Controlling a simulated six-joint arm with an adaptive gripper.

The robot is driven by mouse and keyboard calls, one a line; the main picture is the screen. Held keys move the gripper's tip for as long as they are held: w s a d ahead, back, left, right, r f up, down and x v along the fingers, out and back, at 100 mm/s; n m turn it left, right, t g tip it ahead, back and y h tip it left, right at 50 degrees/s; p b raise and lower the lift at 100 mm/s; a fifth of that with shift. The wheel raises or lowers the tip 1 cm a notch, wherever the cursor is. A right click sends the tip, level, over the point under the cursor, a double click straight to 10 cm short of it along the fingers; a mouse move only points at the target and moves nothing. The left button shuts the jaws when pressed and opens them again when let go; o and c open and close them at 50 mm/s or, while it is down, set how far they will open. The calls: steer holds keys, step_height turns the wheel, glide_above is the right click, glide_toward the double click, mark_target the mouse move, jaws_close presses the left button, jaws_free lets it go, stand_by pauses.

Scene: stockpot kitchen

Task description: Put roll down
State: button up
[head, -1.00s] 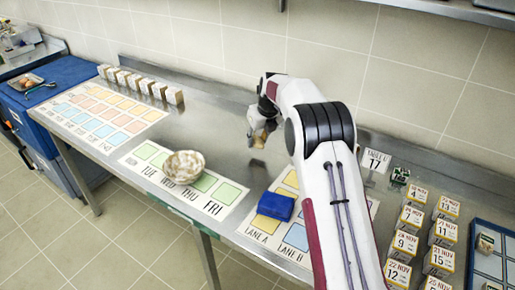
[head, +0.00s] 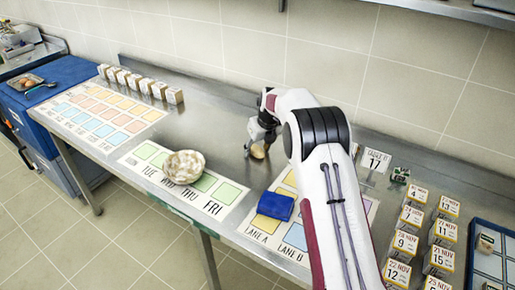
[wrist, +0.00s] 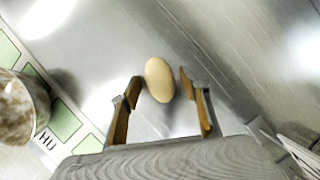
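The roll (head: 258,151) is a small beige oval on the steel counter in the head view, to the right of the patterned bowl. In the wrist view the roll (wrist: 159,80) lies between the two fingertips, with a narrow gap on each side. My gripper (wrist: 160,88) is open around the roll and low over the counter. In the head view my gripper (head: 256,146) partly hides the roll. I cannot tell exactly how close its tips are to the counter.
A patterned bowl (head: 185,166) stands on the weekday strip (head: 226,193). A blue block (head: 275,206) lies on the lane sheet (head: 295,236). Several date cubes (head: 402,246) stand at the right. Bare counter (head: 215,118) extends to the left of my gripper.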

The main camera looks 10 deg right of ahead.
steer(key=shift+r, duration=0.15)
steer(key=v, duration=1.2)
stand_by(0.4)
stand_by(0.7)
steer(key=s+a+r+n, duration=0.1)
steer(key=s+r+n, duration=0.7)
steer(key=s, duration=0.4)
steer(key=s+a+r+n, duration=0.2)
steer(key=s+r+n, duration=0.6)
steer(key=s, duration=0.4)
steer(key=s+f+n, duration=0.2)
steer(key=s+n, duration=0.6)
steer(key=s, duration=0.4)
steer(key=s+f+n+t+h, duration=0.1)
steer(key=s+f+n, duration=0.2)
steer(key=s+n, duration=0.6)
steer(key=s, duration=0.4)
steer(key=shift+a+f, duration=0.2)
steer(key=shift+f, duration=0.05)
